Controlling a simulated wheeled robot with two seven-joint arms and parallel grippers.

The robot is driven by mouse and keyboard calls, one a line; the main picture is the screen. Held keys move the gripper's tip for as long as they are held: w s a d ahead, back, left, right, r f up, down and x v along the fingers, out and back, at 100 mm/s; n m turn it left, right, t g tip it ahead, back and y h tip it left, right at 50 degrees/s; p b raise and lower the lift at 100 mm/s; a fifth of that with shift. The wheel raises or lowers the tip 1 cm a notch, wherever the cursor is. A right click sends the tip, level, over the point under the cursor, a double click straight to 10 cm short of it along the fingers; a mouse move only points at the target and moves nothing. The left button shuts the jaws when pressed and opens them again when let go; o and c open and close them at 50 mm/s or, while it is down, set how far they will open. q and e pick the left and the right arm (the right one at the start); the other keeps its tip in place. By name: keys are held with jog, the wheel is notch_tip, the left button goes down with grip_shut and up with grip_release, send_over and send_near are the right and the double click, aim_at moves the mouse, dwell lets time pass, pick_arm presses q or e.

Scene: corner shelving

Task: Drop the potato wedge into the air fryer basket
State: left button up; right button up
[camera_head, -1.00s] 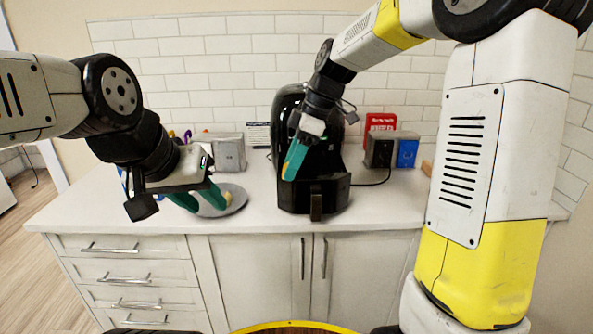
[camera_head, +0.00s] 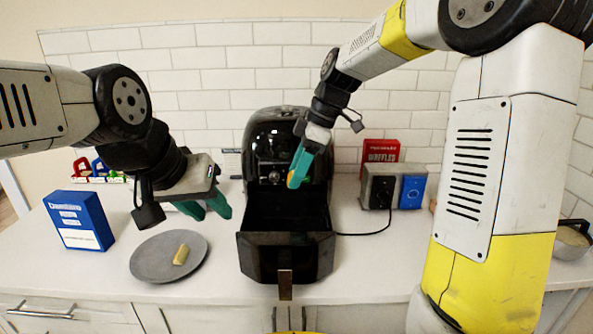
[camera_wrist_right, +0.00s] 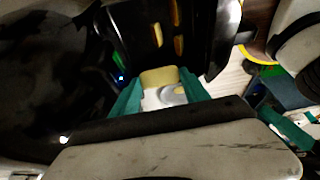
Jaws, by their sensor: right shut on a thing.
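The black air fryer (camera_head: 275,135) stands on the counter with its basket (camera_head: 286,245) pulled out toward me, open at the top. My right gripper (camera_head: 297,180) is above the rear part of the basket, shut on a yellow potato wedge (camera_wrist_right: 160,77) that shows between its green fingers in the right wrist view. That view also shows yellow pieces in the black basket (camera_wrist_right: 200,60). Another potato wedge (camera_head: 181,255) lies on the grey plate (camera_head: 150,265) to the left. My left gripper (camera_head: 208,212) is open and empty, above the counter between plate and basket.
A blue box (camera_head: 79,222) stands left of the plate. A bowl (camera_head: 572,242) sits at the far right.

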jog(key=shift+f, duration=2.95)
jog(key=o, duration=1.4)
jog(key=shift+r, duration=0.1)
jog(key=v, duration=0.7)
jog(key=shift+d+r, duration=0.25)
